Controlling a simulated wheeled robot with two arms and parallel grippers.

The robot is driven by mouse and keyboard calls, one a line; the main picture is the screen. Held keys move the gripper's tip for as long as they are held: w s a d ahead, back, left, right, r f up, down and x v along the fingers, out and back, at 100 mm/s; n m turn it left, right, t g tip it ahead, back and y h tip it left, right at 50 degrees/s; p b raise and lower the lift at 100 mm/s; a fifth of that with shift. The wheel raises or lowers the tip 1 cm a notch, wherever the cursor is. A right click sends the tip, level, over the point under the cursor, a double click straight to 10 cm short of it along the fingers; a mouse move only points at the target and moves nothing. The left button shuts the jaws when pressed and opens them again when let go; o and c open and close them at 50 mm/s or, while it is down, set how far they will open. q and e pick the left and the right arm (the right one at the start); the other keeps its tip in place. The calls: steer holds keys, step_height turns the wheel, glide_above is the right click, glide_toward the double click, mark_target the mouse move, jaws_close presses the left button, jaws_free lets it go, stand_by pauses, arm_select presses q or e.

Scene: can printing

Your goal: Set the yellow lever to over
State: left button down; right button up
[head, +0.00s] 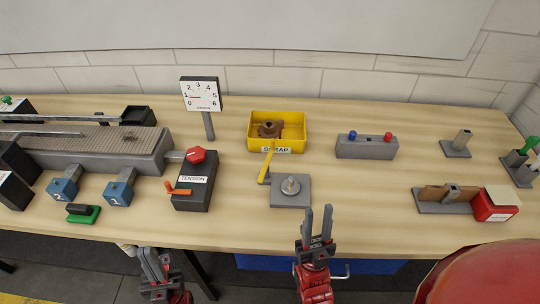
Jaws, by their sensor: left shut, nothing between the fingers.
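The yellow lever (266,165) stands at the left edge of a grey base plate (291,201) in the middle of the table. Its top end rises toward the yellow scrap bin and overlaps the bin's label in the picture. A round metal fitting (290,186) sits on the plate right of the lever. No "over" mark is readable near it. My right gripper (318,211) is open and empty, in front of and to the right of the plate, apart from the lever. My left gripper (155,258) is shut and empty, below the table's front edge at the left.
The yellow scrap bin (290,147) stands behind the lever, with a brown part inside. A black tension box (193,190) with a red knob and orange lever stands left. A grey block (366,148) with blue and red buttons stands right. Bare table lies right of the plate.

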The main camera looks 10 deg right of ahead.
steer(key=w+d+m+g+h, duration=0.1)
steer(key=w+m+g+h, duration=0.1)
steer(key=m+h, duration=0.3)
steer(key=w+d+f+m+g+h, duration=0.1)
steer(key=w+d+m+g+h, duration=0.1)
steer(key=m+g+h, duration=0.3)
steer(key=w+d+f+m+g+h, duration=0.1)
steer(key=w+d+m+g+h, duration=0.1)
steer(key=w+m+g+h, duration=0.1)
steer(key=shift+d+m+g+h, duration=0.15)
steer(key=shift+m+g+h, duration=0.35)
steer(key=shift+m+h, duration=0.7)
jaws_close()
steer(key=w+f+m+g+y, duration=0.3)
steer(key=w+f+g+y, duration=0.3)
steer(key=f, duration=0.3)
steer(key=w+a+f+m+t+y, duration=0.1)
steer(key=w+a+y, duration=0.2)
steer(key=a+y, duration=0.2)
steer(key=shift+a+y+p, duration=0.3)
steer(key=shift+a+y, duration=0.05)
steer(key=shift+y, duration=0.45)
steer(key=shift+f, duration=0.1)
